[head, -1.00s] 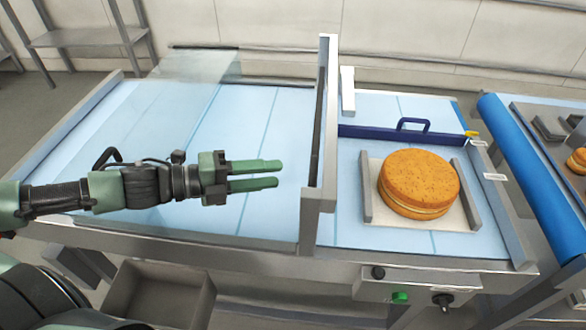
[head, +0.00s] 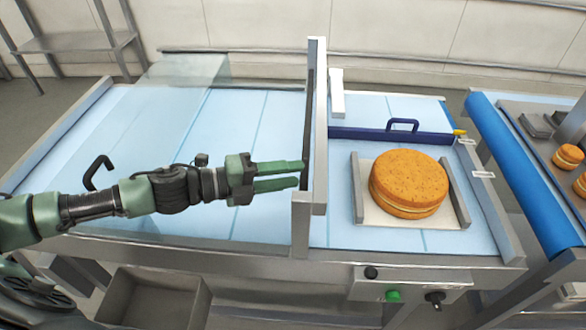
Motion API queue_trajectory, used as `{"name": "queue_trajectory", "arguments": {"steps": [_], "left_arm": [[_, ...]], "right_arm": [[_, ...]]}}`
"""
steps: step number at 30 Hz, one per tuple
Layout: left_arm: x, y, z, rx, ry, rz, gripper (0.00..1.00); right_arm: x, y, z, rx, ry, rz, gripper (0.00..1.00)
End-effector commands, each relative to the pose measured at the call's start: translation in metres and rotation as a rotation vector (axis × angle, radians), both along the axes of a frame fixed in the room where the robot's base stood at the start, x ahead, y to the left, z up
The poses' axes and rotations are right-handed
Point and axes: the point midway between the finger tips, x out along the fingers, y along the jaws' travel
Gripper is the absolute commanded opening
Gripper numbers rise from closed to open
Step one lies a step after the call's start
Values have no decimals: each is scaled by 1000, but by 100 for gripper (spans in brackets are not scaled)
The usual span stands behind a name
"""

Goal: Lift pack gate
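The pack gate appears to be the dark blue bar (head: 360,134) with a blue loop handle (head: 403,124). It lies low across the right belt, behind the filled round, with a yellow tip at its right end. My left gripper (head: 299,174) reaches in from the left over the left belt. Its two green fingers are parallel with a gap between them and nothing in it. The fingertips are close to the upright metal frame (head: 318,110), left of the blue bar; I cannot tell if they touch. My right gripper is not in view.
A large round filled cake (head: 409,180) sits in a holder with metal side rails (head: 357,190). A blue roller (head: 523,165) and small rounds (head: 568,155) are at the right. A control panel (head: 410,283) is in front. A dark curved handle (head: 96,170) stands beside my arm.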

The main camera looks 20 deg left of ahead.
Motion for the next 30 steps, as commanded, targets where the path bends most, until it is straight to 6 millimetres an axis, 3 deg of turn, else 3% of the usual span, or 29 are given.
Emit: {"name": "queue_trajectory", "arguments": {"steps": [14,15,19,30], "left_arm": [[7,-10,-2,2,-1,-2,36],[7,-10,-2,2,-1,-2,33],[7,-10,-2,2,-1,-2,0],[7,-10,-2,2,-1,-2,0]], "right_arm": [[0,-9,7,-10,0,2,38],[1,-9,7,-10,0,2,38],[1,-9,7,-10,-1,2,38],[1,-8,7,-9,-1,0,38]]}}
